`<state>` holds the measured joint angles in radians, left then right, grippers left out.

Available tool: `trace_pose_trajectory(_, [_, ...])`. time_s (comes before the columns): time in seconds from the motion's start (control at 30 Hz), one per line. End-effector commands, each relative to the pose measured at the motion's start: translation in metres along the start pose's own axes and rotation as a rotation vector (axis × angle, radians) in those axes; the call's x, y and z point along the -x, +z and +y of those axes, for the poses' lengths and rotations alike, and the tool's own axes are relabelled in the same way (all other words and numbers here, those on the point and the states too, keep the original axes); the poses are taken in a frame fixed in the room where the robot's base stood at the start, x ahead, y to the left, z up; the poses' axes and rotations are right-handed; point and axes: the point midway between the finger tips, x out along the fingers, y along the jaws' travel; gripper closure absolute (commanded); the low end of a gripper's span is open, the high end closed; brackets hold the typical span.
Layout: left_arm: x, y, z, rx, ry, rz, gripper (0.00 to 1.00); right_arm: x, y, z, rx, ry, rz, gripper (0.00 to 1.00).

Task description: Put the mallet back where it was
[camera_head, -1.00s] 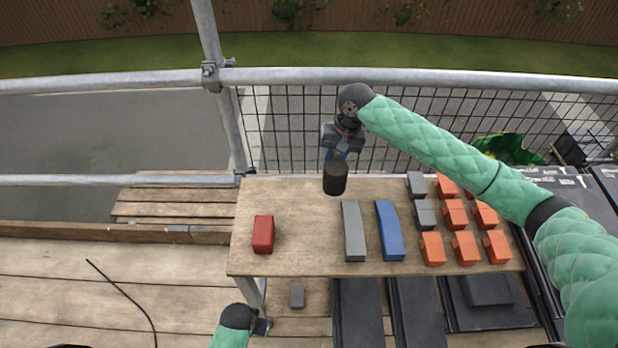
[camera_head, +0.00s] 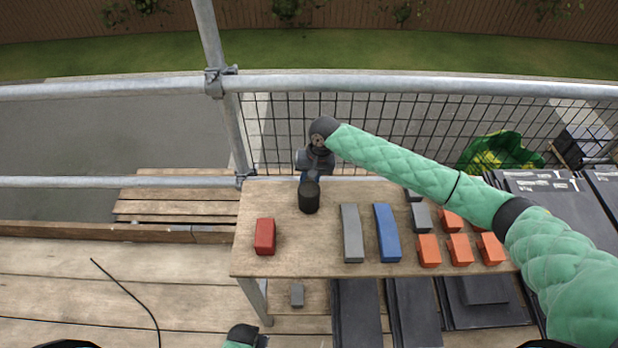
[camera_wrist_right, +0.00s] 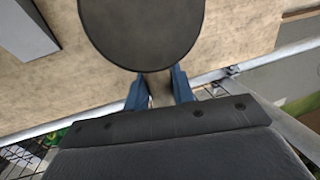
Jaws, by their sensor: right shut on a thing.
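The mallet's black cylindrical head (camera_head: 309,198) is over the back edge area of the wooden table (camera_head: 285,258), left of the grey bar. My right gripper (camera_head: 312,178) is shut on the mallet's handle, which is mostly hidden by the gripper. In the right wrist view the round black head (camera_wrist_right: 142,30) fills the top middle, just beyond my two blue fingertips (camera_wrist_right: 160,88). I cannot tell whether the head touches the table. Part of my left arm shows at the bottom edge; its fingers are out of sight.
A red block (camera_head: 265,236) lies at the table's left. A grey bar (camera_head: 352,233) and a blue bar (camera_head: 387,233) lie mid-table. Several orange pieces (camera_head: 429,250) and grey pieces (camera_head: 421,217) are at the right. Scaffold rail (camera_head: 420,86) and mesh run behind. Table between red block and grey bar is clear.

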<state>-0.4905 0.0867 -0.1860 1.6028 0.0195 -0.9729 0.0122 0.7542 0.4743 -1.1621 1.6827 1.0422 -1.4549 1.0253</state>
Motion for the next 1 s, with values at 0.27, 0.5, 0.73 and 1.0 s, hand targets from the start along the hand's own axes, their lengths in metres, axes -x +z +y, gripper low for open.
trace_pose_trajectory(0.27, [-0.001,0.0,0.0,0.0,0.0,0.002,0.64,-0.001,0.0,0.0,0.0,-0.001,0.001,1.0])
trace_pose_trajectory(0.5, [-0.004,0.001,-0.001,0.0,-0.001,0.003,0.64,-0.004,0.0,0.001,-0.001,0.0,0.0,0.54])
trace_pose_trajectory(0.73, [-0.003,0.0,0.0,0.0,0.0,0.006,0.64,-0.003,0.0,0.001,-0.001,0.0,0.0,0.53])
trace_pose_trajectory(1.0, [-0.002,0.0,0.001,0.001,0.001,-0.009,0.64,0.012,-0.001,0.0,0.0,-0.002,0.001,0.53])
